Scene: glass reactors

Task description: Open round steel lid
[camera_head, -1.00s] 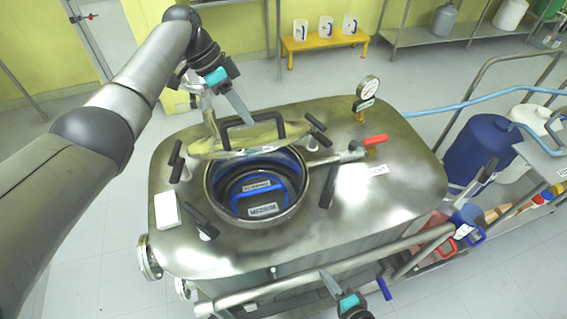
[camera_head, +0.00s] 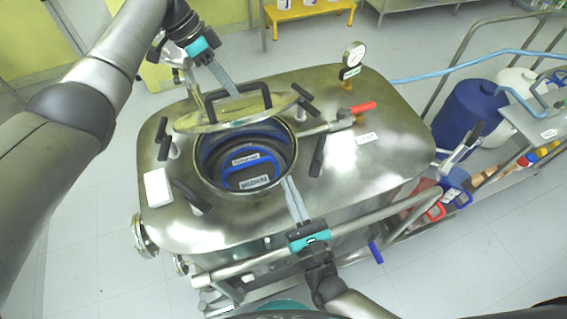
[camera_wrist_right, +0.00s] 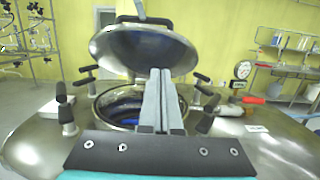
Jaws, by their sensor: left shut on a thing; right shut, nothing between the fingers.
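My left gripper (camera_head: 234,94) is shut on the lid's black handle (camera_head: 240,104). My right gripper (camera_head: 290,182) is shut and empty, its fingertips at the opening's near rim. Its closed fingers also show in front of the opening in the right wrist view (camera_wrist_right: 160,72). Inside the opening are blue-handled labelled items, partly hidden by the rim.
Several black-handled clamps (camera_head: 193,197) stand around the opening. A red-handled valve (camera_head: 360,108) and a pressure gauge (camera_head: 353,55) are on the right of the tank top (camera_head: 390,140). A steel rail (camera_head: 370,215) runs along the front. A blue drum (camera_head: 466,115) stands at the right.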

